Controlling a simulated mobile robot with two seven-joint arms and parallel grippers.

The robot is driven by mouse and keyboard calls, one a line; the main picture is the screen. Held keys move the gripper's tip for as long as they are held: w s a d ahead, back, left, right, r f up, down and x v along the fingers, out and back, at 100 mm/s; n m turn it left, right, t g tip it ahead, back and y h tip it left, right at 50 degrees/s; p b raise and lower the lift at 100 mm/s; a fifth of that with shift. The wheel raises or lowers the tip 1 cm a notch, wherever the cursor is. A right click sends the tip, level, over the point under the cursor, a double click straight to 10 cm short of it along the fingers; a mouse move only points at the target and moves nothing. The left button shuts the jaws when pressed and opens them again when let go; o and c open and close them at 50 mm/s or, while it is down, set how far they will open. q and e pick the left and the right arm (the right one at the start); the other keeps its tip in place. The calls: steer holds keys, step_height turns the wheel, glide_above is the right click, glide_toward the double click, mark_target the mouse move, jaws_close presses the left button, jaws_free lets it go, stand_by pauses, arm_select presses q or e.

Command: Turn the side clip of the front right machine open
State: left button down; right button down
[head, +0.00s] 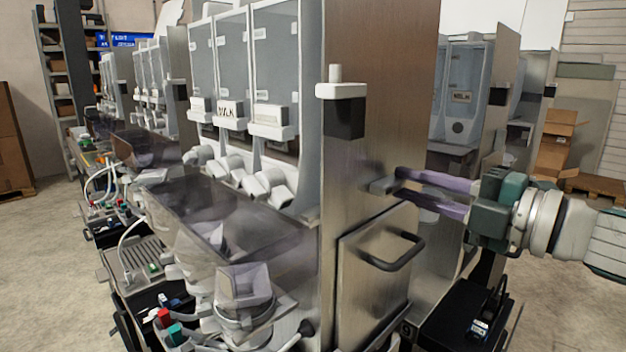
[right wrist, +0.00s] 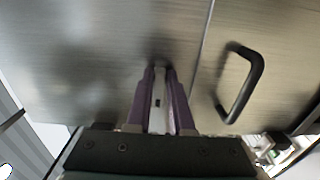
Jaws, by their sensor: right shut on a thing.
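The front right machine has a brushed-metal side panel (head: 346,165) facing my right arm. A small grey side clip (head: 383,186) sticks out of this panel, above a closed metal door with a black handle. My right gripper (head: 399,180), with purple fingers and a teal body, reaches in from the right, its fingertips at the clip. In the right wrist view the fingers (right wrist: 161,72) are close together on a small dark piece at the panel, so the clip is mostly hidden between the tips. My left gripper is not in view.
The black door handle (head: 396,252) juts out just below my right fingers; it also shows in the right wrist view (right wrist: 240,84). A white bracket (head: 340,91) sits higher on the panel. A black box (head: 468,318) stands below my right gripper. More machines stand behind.

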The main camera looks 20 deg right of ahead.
steer(key=c, duration=0.8)
jaws_free()
steer(key=shift+s+d+f, duration=0.15)
steer(key=shift+s+d, duration=0.1)
steer(key=shift+s, duration=0.25)
steer(key=b+v, duration=0.2)
steer(key=v, duration=0.6)
steer(key=shift+s, duration=0.4)
steer(key=shift+d, duration=0.1)
